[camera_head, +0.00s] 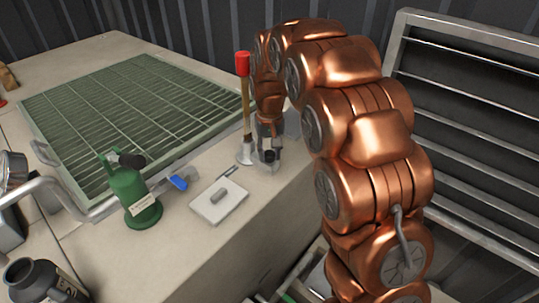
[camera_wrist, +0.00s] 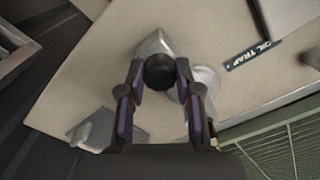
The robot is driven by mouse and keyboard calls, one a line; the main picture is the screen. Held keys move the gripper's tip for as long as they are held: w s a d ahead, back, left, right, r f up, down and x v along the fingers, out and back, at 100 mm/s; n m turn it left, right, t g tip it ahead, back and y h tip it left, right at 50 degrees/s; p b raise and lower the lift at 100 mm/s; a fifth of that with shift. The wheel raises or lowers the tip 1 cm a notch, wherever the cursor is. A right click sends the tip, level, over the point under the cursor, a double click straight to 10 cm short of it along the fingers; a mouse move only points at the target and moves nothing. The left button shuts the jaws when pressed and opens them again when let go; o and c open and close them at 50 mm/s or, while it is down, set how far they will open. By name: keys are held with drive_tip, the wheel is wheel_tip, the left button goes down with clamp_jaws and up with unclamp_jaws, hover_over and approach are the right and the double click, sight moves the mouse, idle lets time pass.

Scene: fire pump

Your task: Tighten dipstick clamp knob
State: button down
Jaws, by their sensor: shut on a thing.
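The black clamp knob (camera_wrist: 159,71) sits between the two fingertips of my gripper (camera_wrist: 160,68) in the wrist view. The gripper is shut on the knob from both sides. In the head view the knob (camera_head: 269,156) shows small and dark below my gripper (camera_head: 269,147), by the near edge of the bench. The dipstick (camera_head: 246,105), a brown rod with a red top, stands upright just left of the gripper in a pale flared base (camera_head: 247,154). That base (camera_wrist: 205,80) also shows right of the knob in the wrist view. The clamp's details are partly hidden by the fingers.
A green grating (camera_head: 130,105) covers much of the bench (camera_head: 240,215). A green bottle (camera_head: 132,195), a blue-handled item (camera_head: 178,182) and a pale plate (camera_head: 219,201) stand or lie to the left. An "OIL TRAP" label (camera_wrist: 255,55) is near. A louvred panel (camera_head: 480,110) is at right.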

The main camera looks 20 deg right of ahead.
sight(269, 153)
drive_tip(key=m, duration=0.6)
drive_tip(key=shift+m+b, duration=0.3)
idle(0.4)
drive_tip(key=c, duration=0.8)
unclamp_jaws()
wheel_tip(269, 153, up, 12)
idle(0.4)
